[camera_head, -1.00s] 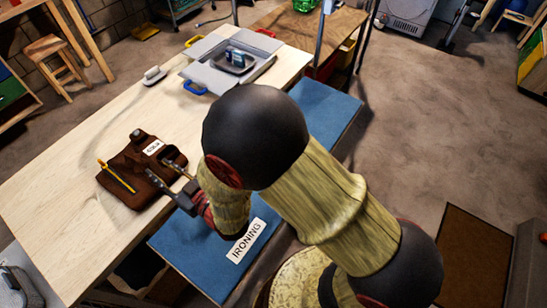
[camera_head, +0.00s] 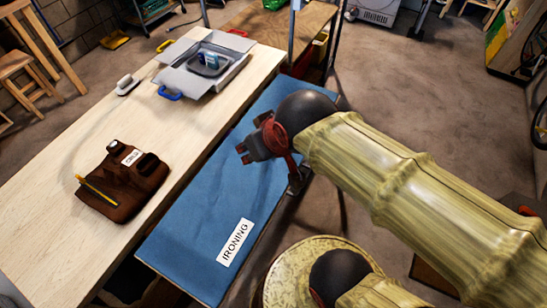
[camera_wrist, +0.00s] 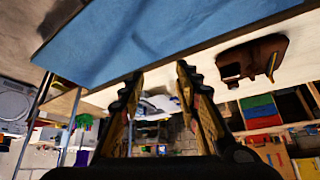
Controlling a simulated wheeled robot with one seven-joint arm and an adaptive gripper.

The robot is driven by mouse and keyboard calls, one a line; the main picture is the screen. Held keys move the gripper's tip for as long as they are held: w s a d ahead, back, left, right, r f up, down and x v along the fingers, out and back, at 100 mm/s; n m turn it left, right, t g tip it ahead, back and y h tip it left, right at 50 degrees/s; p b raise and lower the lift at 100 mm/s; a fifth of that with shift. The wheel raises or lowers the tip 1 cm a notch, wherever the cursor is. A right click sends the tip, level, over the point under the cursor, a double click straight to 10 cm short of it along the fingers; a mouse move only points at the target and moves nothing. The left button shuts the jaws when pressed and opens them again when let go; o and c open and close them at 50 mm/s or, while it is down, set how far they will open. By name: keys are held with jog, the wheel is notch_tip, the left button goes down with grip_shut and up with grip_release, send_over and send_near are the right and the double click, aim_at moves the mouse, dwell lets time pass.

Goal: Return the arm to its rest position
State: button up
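My gripper (camera_head: 252,149) is over the blue ironing board in the head view, at the end of my bent arm, and its fingers are hard to make out there. In the wrist view my gripper (camera_wrist: 157,76) has its two fingers apart with nothing held between them. The wrist picture is upside down. The blue ironing board (camera_head: 205,215) carries a white IRONING label and also fills the top of the wrist view (camera_wrist: 150,35). My gripper is well clear of the brown tool pouch on the table.
A brown tool pouch (camera_head: 140,185) with a yellow pencil-like item lies on the wooden table (camera_head: 50,232). A grey open box (camera_head: 190,83) with a dark tray (camera_head: 208,66) inside stands at the table's far end. A small white-topped item (camera_head: 127,86) is nearby. Floor beyond the ironing board is open.

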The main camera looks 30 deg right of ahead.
jog(key=shift+m+g, duration=0.3)
jog(key=shift+g, duration=0.3)
jog(key=s, duration=0.1)
jog(key=s+d, duration=0.1)
jog(key=s, duration=0.3)
jog(key=shift+s+d+r, duration=0.1)
jog(key=shift+d+r, duration=0.15)
jog(key=shift+d, duration=0.05)
jog(key=shift+c, duration=1.2)
